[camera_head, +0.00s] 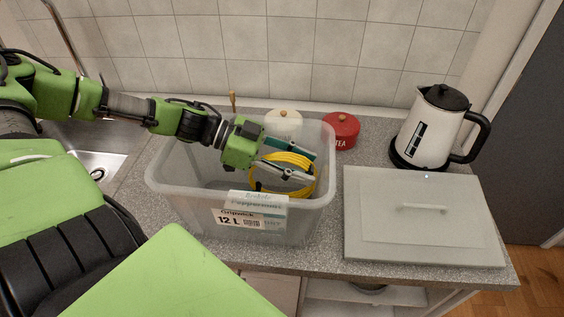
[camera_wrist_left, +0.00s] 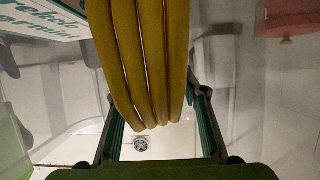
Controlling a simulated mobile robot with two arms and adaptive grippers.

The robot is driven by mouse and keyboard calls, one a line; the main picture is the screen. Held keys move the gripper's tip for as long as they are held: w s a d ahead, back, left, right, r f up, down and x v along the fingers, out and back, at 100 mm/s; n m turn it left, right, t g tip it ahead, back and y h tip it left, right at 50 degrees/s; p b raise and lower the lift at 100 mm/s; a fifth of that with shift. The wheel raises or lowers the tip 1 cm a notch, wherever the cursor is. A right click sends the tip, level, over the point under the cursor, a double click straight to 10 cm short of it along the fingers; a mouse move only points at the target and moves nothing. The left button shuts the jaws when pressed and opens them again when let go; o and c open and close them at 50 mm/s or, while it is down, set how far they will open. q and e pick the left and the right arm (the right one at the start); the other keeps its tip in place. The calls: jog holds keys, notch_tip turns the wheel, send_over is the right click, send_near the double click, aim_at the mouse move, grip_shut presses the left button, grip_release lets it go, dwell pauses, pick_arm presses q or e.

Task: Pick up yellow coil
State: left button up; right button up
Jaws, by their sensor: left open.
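The yellow coil (camera_head: 296,160) is a bundle of several loops inside the right part of the clear plastic bin (camera_head: 158,180). My left gripper (camera_head: 313,167) reaches into the bin from the left. Its two fingers are apart, with part of the coil between them in the head view. In the left wrist view the coil's loops (camera_wrist_left: 150,62) come down between the open fingers (camera_wrist_left: 160,122), with gaps showing on both sides. Whether the coil rests on the bin floor is hidden. My right gripper is not in view.
A white peppermint box (camera_head: 258,203) is at the bin's front. A white-lidded jar (camera_head: 284,122) and red tea tin (camera_head: 341,130) stand behind it. A kettle (camera_head: 428,130) and a flat grey lid (camera_head: 420,235) are to the right. A sink (camera_head: 98,165) is at left.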

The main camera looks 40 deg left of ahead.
pick_arm(q)
grip_shut()
jog(key=shift+r, duration=0.1)
